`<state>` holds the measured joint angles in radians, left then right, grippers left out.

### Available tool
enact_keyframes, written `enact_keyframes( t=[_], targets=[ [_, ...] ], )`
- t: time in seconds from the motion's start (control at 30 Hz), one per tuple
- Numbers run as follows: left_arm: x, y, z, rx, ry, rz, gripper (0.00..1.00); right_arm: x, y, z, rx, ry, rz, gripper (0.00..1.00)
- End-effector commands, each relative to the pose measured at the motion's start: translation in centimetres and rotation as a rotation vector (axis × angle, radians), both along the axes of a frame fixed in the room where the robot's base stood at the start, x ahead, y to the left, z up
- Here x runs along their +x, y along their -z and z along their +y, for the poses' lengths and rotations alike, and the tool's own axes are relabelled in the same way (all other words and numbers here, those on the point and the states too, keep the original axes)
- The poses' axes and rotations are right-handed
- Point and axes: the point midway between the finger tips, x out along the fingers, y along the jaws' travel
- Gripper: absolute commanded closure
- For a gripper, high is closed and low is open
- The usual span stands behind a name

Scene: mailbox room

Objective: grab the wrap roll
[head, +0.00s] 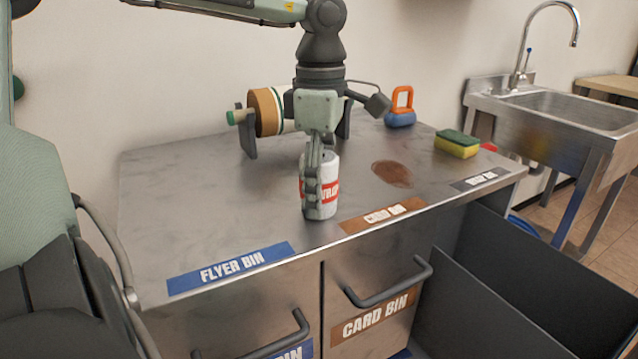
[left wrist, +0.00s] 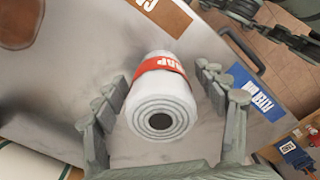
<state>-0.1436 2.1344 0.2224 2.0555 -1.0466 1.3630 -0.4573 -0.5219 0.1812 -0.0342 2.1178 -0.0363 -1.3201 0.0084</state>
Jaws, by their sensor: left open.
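The wrap roll (head: 329,186) is a white cylinder with a red label band, standing upright on the metal counter (head: 225,215) near its front edge. My left gripper (head: 312,196) points down at the roll in the head view and hides part of its left side. In the left wrist view the wrap roll (left wrist: 162,97) shows its ringed end between the open fingers of my left gripper (left wrist: 166,108). Gaps show between the roll and the fingers on both sides. My right gripper is not in view.
A tape roll on a dark stand (head: 265,112) is behind the gripper. A blue and orange padlock-shaped object (head: 401,110), a sponge (head: 457,144) and a brown stain (head: 392,173) lie to the right. An open drawer (head: 540,285) juts out front right. A sink (head: 570,105) stands beyond.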

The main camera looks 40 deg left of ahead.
Motion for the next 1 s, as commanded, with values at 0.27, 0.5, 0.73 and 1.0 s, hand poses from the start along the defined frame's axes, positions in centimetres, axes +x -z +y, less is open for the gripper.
enact_keyframes(
  t=[0.27,0.5,0.73,1.0],
  targets=[
    [0.0,0.0,0.0,0.0,0.0,0.0,0.53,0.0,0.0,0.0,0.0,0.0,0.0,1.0],
    [0.0,0.0,0.0,0.0,0.0,0.0,0.73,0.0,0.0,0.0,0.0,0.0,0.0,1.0],
    [0.0,-0.3,0.0,0.001,0.0,-0.001,0.73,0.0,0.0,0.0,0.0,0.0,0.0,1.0],
    [0.1,-3.1,0.0,0.001,0.0,-0.005,0.73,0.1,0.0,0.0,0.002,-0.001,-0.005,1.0]
  ],
)
